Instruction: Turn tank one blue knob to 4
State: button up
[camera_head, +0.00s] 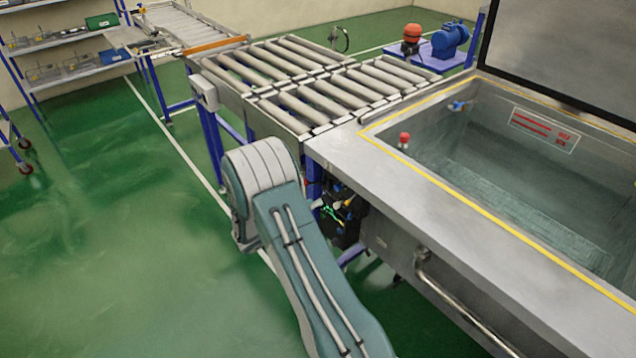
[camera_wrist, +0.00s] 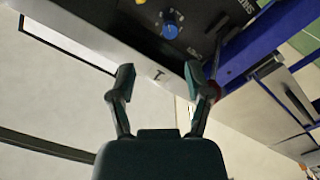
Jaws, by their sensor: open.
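A blue knob (camera_wrist: 170,31) sits on a dark panel (camera_wrist: 208,17) at the top of the wrist view, with small markings around it. My gripper (camera_wrist: 160,80) is open and empty, its two dark fingers apart and pointing up toward the panel. The knob lies beyond the fingertips, roughly above the gap between them. The number the knob points to is too small to read. In the head view my arm reaches down beside the steel tank (camera_head: 400,205), and the gripper and knob are hidden there.
A curved steel pipe handle (camera_head: 440,290) runs along the tank's front side. A roller conveyor (camera_head: 290,90) adjoins the tank. Blue frame posts (camera_wrist: 262,40) stand right of the panel. Green floor at left is open.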

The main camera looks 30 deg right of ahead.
aim_at(336, 188)
jog(key=shift+t, duration=0.3)
jog(key=d, duration=0.3)
jog(key=w+d, duration=0.1)
jog(key=d, duration=0.3)
jog(key=w+d+f, duration=0.1)
jog(key=d, duration=0.2)
jog(key=shift+d, duration=0.15)
grip_shut()
